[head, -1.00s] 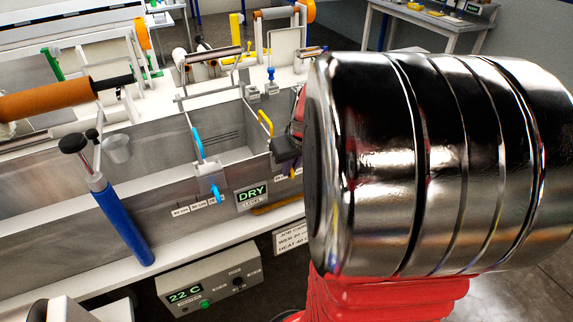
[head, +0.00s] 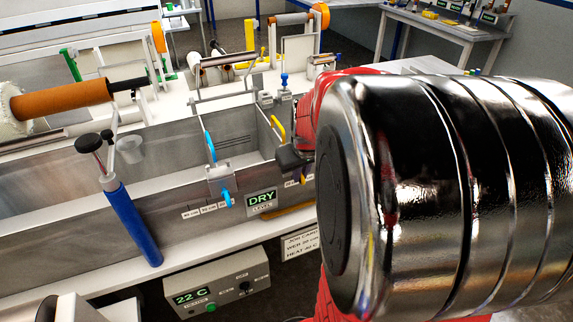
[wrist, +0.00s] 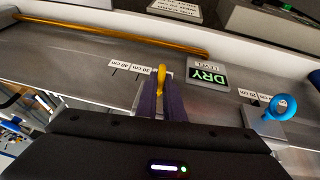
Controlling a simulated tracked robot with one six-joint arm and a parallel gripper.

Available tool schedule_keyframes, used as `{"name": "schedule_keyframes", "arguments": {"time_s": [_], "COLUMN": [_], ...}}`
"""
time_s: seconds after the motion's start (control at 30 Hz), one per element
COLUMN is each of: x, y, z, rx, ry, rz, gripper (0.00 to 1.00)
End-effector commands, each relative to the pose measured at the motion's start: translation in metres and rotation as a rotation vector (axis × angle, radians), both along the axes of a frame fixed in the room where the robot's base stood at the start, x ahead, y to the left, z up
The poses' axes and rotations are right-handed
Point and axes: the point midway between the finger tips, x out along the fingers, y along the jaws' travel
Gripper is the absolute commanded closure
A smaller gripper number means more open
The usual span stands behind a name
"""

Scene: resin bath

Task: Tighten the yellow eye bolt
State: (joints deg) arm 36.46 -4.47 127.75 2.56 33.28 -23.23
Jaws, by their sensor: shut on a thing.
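The yellow eye bolt (wrist: 161,77) shows in the wrist view on the front wall of the metal bath, its loop seen nearly edge-on. The two purple fingers of my gripper (wrist: 160,98) are shut on it, one on each side, and hide its lower part. In the head view my gripper (head: 294,160) is at the right part of the bath's front wall. A bit of the yellow eye bolt (head: 303,180) shows just below it; my arm hides most of that area.
A blue eye bolt (wrist: 284,107) sits on a nearby bracket. A DRY level display (head: 261,200) is on the front wall. A blue-handled tool (head: 132,225) leans at the left.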

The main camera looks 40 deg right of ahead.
Motion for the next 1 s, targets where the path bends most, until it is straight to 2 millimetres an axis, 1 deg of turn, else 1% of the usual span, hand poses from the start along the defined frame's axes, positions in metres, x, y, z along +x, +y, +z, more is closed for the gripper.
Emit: {"name": "schedule_keyframes", "arguments": {"time_s": [0.2,0.23,0.4,0.5,0.77,0.87,1.0], "x": [-0.001,0.0,0.0,0.0,0.0,-0.001,-0.005], "y": [0.001,0.001,0.0,0.0,0.0,0.001,0.003], "z": [-0.001,-0.001,0.0,0.0,0.001,0.004,0.015], "rx": [0.001,0.001,0.001,0.001,0.0,-0.001,-0.001], "ry": [0.002,0.002,0.001,0.001,-0.001,-0.002,-0.003], "rz": [0.0,0.0,0.0,0.001,0.001,0.001,0.001], "gripper": [1.0,0.92,0.8,0.74,0.74,0.74,0.74]}}
